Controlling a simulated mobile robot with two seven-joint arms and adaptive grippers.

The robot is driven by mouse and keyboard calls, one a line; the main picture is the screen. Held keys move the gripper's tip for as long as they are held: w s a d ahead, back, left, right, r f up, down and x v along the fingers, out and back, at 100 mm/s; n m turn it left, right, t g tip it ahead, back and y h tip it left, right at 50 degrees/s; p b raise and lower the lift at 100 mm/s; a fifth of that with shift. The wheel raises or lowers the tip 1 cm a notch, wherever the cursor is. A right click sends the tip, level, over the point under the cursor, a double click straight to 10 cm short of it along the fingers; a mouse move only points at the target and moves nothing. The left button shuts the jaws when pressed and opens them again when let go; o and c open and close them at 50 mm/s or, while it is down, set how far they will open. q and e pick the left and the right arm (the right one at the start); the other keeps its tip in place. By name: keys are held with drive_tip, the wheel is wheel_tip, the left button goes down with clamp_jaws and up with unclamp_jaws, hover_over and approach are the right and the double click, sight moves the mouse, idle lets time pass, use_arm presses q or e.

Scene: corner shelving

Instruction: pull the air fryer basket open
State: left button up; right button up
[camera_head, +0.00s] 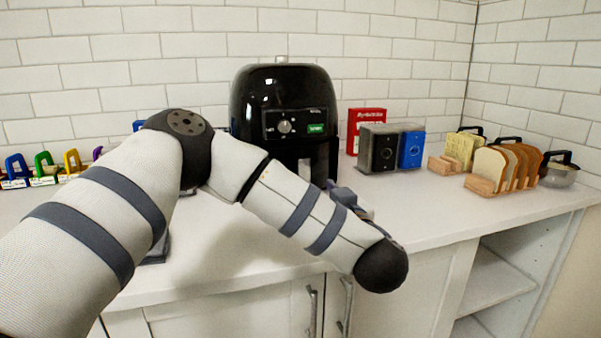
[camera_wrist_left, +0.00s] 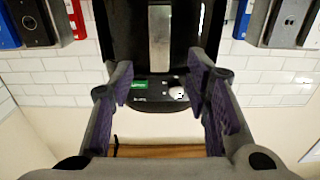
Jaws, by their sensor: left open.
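The black air fryer (camera_head: 284,100) stands on the counter against the tiled wall. Its control panel with a knob and green display faces out, and my left arm covers part of its lower front. In the left wrist view the air fryer (camera_wrist_left: 160,92) appears upside down, with a vertical strip, probably the basket handle (camera_wrist_left: 160,35), above the panel. My left gripper (camera_head: 350,197) is mostly hidden behind my forearm in the head view. In the left wrist view the gripper (camera_wrist_left: 161,80) is open, its purple-padded fingers spread on both sides of the fryer's front. Nothing is between the pads.
To the right stand a red box (camera_head: 366,122), black and blue boxes (camera_head: 378,150), and a rack of bread slices (camera_head: 512,165). Colourful small items (camera_head: 45,165) line the left. The counter's front edge (camera_head: 470,226) is close to my arm; the right counter front is clear.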

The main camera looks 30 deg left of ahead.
sight(304, 175)
use_arm(q)
drive_tip(key=x, duration=0.9)
drive_tip(key=shift+f+b, duration=0.3)
drive_tip(key=shift+b, duration=0.1)
drive_tip(key=shift+w+a+r, duration=0.15)
drive_tip(key=shift+w+a, duration=0.2)
clamp_jaws()
